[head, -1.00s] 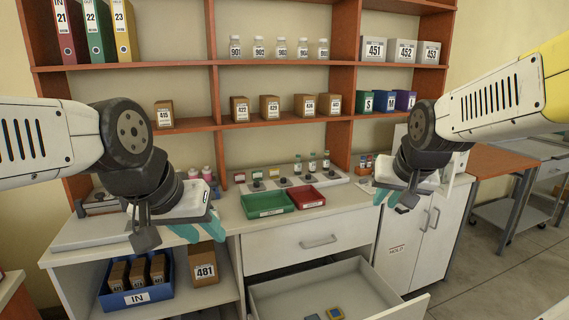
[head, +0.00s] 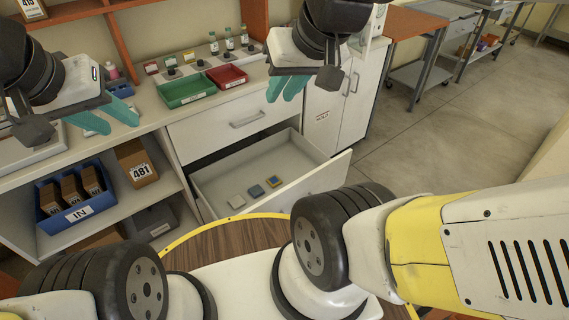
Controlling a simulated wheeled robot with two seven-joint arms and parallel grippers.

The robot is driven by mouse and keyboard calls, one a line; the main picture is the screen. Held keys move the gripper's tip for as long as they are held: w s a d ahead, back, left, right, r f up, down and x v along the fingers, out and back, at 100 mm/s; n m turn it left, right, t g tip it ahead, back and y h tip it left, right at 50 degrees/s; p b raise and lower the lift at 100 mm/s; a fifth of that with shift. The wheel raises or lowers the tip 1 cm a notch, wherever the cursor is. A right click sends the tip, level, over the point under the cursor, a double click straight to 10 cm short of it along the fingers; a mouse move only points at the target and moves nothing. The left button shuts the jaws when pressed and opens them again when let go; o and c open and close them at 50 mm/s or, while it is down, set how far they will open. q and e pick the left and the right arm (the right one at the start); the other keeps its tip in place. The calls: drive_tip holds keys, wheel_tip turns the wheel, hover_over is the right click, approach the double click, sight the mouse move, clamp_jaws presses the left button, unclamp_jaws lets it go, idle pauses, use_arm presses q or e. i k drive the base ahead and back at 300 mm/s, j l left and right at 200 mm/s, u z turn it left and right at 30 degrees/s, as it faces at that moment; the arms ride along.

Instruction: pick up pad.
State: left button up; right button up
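Three small flat pieces lie in the open drawer (head: 216,183) below the counter: a whitish one (head: 236,202), a blue-grey one (head: 256,190) and a blue-and-yellow one (head: 274,181). I cannot tell from their look which is the pad. My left gripper (head: 107,118) has teal fingers, apart and empty, at the left, up and left of the drawer. My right gripper (head: 285,86) also has teal fingers, apart and empty, above and beyond the pieces in the picture. Neither gripper touches a piece.
A green tray (head: 186,101) and a red tray (head: 227,84) stand on the counter, with small bottles behind. A blue IN bin (head: 75,213) and box 481 (head: 137,172) sit on the lower shelf. The drawer front (head: 318,184) sticks out; floor at right is clear.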

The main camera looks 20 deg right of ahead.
sight(274, 181)
drive_tip(key=k, duration=0.95)
